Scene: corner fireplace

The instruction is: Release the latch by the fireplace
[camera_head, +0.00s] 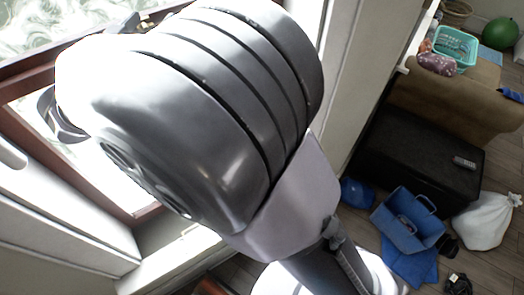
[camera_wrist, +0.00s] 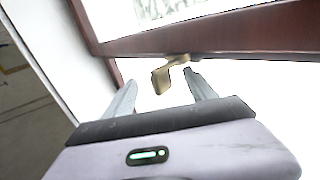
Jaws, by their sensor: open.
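In the wrist view a small brass-coloured latch (camera_wrist: 175,68) sits at the lower edge of a dark red-brown window frame (camera_wrist: 230,32). My gripper (camera_wrist: 160,79) is open, with one finger on each side of the latch's hanging end. The fingers point up at the frame, and I see no clear contact between them and the latch. In the head view my large grey arm link covers the middle, and I cannot make out the latch there. The red-brown frame (camera_head: 28,78) shows at the left.
At the right of the head view stand a black chest (camera_head: 418,150) with a remote (camera_head: 464,162) and a brown sofa (camera_head: 455,95). A blue caddy (camera_head: 408,222) and a white sack (camera_head: 486,222) lie on the floor. Bright window light washes out the wrist view's right side.

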